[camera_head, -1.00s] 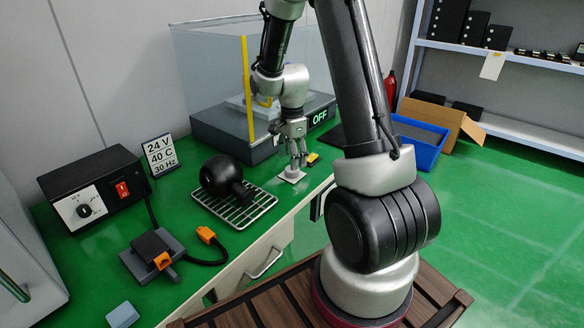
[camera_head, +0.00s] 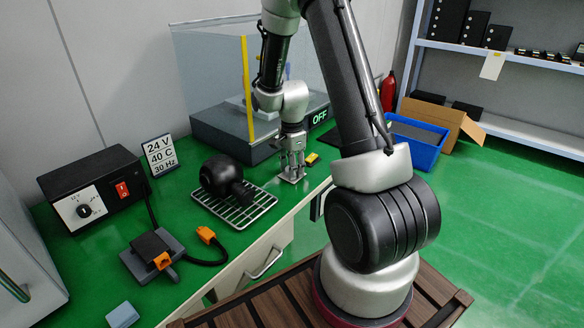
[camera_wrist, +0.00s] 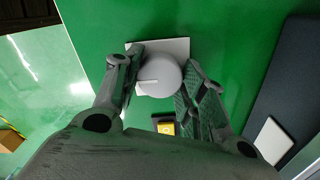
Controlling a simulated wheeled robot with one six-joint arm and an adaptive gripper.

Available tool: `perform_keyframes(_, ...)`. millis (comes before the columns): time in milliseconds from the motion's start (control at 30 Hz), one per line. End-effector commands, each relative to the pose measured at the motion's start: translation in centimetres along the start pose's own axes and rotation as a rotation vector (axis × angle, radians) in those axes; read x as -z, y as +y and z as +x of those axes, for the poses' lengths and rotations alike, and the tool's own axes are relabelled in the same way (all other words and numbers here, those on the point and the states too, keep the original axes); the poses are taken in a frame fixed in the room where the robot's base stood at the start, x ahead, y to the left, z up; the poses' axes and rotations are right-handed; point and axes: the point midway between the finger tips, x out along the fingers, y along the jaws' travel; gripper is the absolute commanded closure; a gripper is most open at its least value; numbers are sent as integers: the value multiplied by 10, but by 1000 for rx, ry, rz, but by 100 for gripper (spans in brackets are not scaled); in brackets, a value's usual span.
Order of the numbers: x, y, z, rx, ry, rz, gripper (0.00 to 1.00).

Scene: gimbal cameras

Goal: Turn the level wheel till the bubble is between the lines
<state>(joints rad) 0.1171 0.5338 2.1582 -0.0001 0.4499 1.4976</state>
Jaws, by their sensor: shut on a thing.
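The level wheel is a pale round knob (camera_wrist: 160,77) with a short line mark, on a light square plate (camera_wrist: 182,46). My gripper (camera_wrist: 158,82) points down over it in the wrist view, with one finger on each side of the knob. In the head view my gripper (camera_head: 292,168) stands at the plate near the bench's front edge and hides most of the knob. A small yellow-and-black block (camera_head: 312,159), seemingly the level, lies beside the plate; it also shows in the wrist view (camera_wrist: 166,128). The bubble is too small to make out.
A glass-walled case (camera_head: 215,70) with an OFF sign (camera_head: 319,116) stands close behind my gripper. A black camera (camera_head: 222,177) lies on a wire rack (camera_head: 240,216) to the left. A power box (camera_head: 95,187) stands farther left.

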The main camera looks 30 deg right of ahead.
Motion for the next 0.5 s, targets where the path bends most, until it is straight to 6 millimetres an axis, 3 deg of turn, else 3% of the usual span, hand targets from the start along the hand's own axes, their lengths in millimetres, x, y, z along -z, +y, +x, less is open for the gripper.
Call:
perform_keyframes(267, 0, 0, 0, 0, 0, -52, 83)
perform_keyframes(500, 0, 0, 0, 1, 0, -207, 83)
